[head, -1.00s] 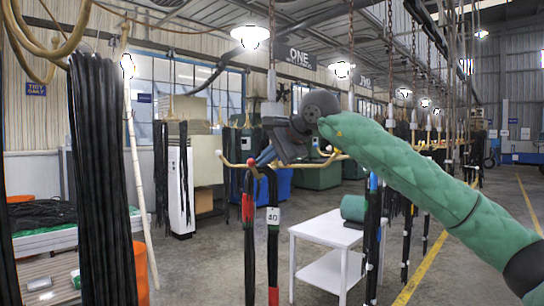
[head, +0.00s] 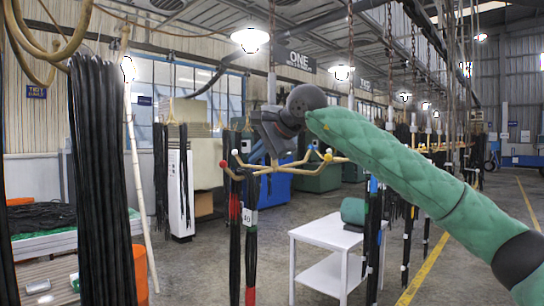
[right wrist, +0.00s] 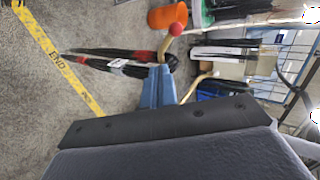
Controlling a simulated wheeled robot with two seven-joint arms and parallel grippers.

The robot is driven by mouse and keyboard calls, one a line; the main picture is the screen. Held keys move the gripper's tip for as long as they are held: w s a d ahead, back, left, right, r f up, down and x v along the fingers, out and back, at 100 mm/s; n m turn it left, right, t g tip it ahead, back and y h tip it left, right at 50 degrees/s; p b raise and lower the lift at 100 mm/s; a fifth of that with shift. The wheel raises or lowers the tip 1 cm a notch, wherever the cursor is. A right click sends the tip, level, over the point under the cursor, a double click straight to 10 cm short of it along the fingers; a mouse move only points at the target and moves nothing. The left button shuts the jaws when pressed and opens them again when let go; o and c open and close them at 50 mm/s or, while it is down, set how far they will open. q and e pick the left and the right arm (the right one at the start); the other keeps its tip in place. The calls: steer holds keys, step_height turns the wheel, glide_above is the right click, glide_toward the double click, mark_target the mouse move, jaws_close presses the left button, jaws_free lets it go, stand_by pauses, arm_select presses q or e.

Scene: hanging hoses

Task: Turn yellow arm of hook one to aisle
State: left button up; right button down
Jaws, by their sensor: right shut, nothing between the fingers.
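Hook one (head: 268,169) hangs under the ONE sign, with several tan arms tipped by small coloured balls. A red ball (head: 224,164) is at its left, and a small ball that looks yellow (head: 328,156) is at its right end. Black hoses (head: 235,250) hang from the left arms. My right gripper (head: 257,157) is at hook height, among the left arms, its blue fingers shut and empty. In the right wrist view the fingers (right wrist: 158,88) are beside a tan arm (right wrist: 166,46) with the red ball (right wrist: 176,29); contact is unclear. My left gripper is out of view.
A white table (head: 330,236) with a green roll (head: 353,211) stands right of the hook. Thick black hoses (head: 103,180) hang at the left, close to me. More hoses hang behind my right arm. Yellow floor lines (head: 424,268) mark the aisle at right.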

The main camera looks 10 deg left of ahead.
steer(key=shift+d+r+p, duration=1.15)
steer(key=shift+d+r, duration=0.55)
steer(key=shift+r, duration=1.85)
steer(key=s+d+b, duration=0.5)
steer(key=s+d, duration=0.1)
steer(key=d, duration=0.3)
steer(key=shift+s+d, duration=0.3)
steer(key=shift+d, duration=0.05)
